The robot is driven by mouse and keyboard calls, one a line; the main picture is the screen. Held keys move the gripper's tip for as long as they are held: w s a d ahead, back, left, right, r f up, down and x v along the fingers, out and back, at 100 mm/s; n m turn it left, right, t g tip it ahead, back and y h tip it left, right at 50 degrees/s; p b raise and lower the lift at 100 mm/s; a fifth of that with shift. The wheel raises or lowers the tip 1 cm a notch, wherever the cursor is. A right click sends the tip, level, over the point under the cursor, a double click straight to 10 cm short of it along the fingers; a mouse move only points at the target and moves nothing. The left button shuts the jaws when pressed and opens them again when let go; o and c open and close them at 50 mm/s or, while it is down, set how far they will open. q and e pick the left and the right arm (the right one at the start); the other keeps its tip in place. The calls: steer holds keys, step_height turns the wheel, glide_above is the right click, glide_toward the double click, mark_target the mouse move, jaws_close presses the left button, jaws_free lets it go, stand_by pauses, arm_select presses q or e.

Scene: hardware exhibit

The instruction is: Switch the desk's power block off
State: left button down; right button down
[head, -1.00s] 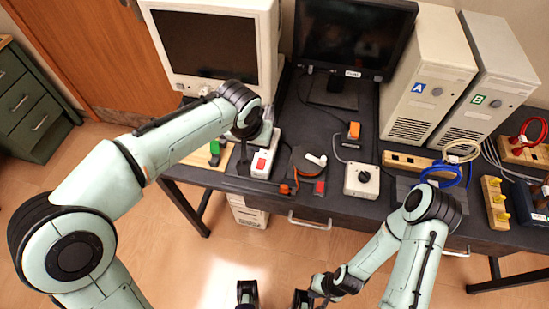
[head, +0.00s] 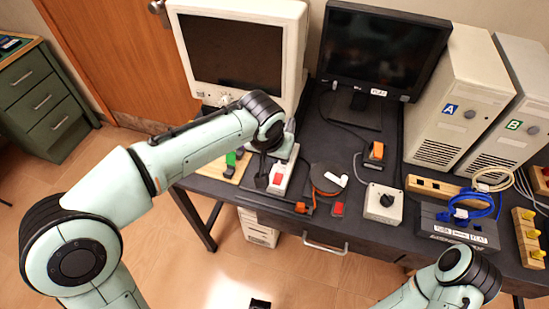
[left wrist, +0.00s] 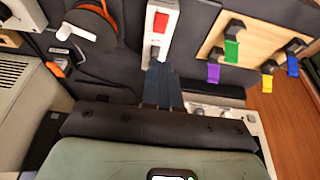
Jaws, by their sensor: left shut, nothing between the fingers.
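The power block is a slim white block (head: 290,165) on the desk, in front of the white monitor. It has a red switch (head: 278,179) at its near end. My left gripper (head: 262,180) is beside the block, close to the red switch. In the left wrist view the gripper (left wrist: 161,70) is shut and empty, its tips just below the block's end. Contact cannot be told. A dark piece at the bottom edge may belong to my right gripper.
Two monitors and two computer towers stand behind.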

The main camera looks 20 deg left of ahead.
arm_select(q)
glide_toward(278, 174)
steer(key=b+x, duration=0.1)
steer(key=x, duration=0.4)
steer(key=shift+w, duration=0.15)
steer(key=shift+w+f, duration=0.1)
steer(key=shift+f, duration=0.65)
